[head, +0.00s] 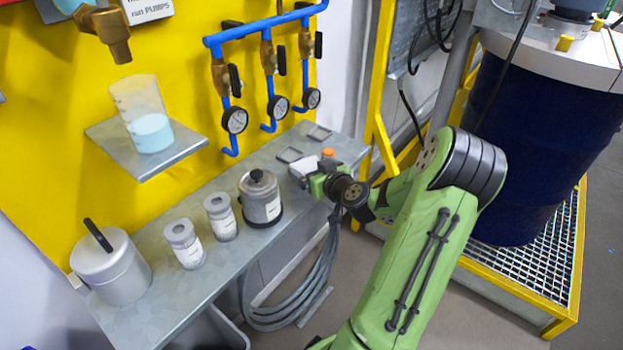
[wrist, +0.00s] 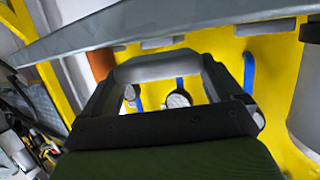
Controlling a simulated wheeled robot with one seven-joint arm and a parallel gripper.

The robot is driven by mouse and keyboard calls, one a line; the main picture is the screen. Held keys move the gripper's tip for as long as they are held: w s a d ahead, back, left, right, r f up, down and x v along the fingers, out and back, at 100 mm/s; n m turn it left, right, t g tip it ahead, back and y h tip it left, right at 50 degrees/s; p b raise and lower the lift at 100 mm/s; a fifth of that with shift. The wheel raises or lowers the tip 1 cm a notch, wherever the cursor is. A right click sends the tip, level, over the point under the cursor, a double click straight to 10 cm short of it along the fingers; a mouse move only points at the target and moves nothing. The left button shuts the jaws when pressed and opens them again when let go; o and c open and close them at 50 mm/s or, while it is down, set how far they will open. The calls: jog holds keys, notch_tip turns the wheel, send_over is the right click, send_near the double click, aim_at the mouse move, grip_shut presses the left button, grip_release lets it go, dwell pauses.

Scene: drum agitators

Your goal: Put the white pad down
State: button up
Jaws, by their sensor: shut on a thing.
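My gripper (head: 308,174) is shut on the white pad (head: 302,167) at the right part of the grey metal shelf (head: 170,262). In the wrist view the pad (wrist: 158,67) is a pale, rounded bar between the two dark fingers (wrist: 158,85). The pad is close to the shelf top, but I cannot tell whether it touches. A dark square outline (head: 289,155) lies on the shelf just behind the pad, and another (head: 319,133) lies farther back.
A small orange thing (head: 327,153) is right beside my gripper. A lidded metal canister (head: 261,199) stands left of it, then two small grey jars (head: 184,244) (head: 220,217) and a larger pot (head: 111,266). Blue pipes with gauges (head: 235,120) hang above; coiled hoses (head: 285,307) hang below.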

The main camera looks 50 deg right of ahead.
jog(key=shift+f, duration=0.75)
jog(key=shift+f+b, duration=0.2)
jog(key=shift+b, duration=0.1)
jog(key=o, duration=0.7)
jog(key=shift+d, duration=0.1)
jog(key=shift+c, duration=0.2)
jog(key=shift+r, duration=0.25)
jog(key=v, duration=1.2)
jog(key=shift+f, duration=0.1)
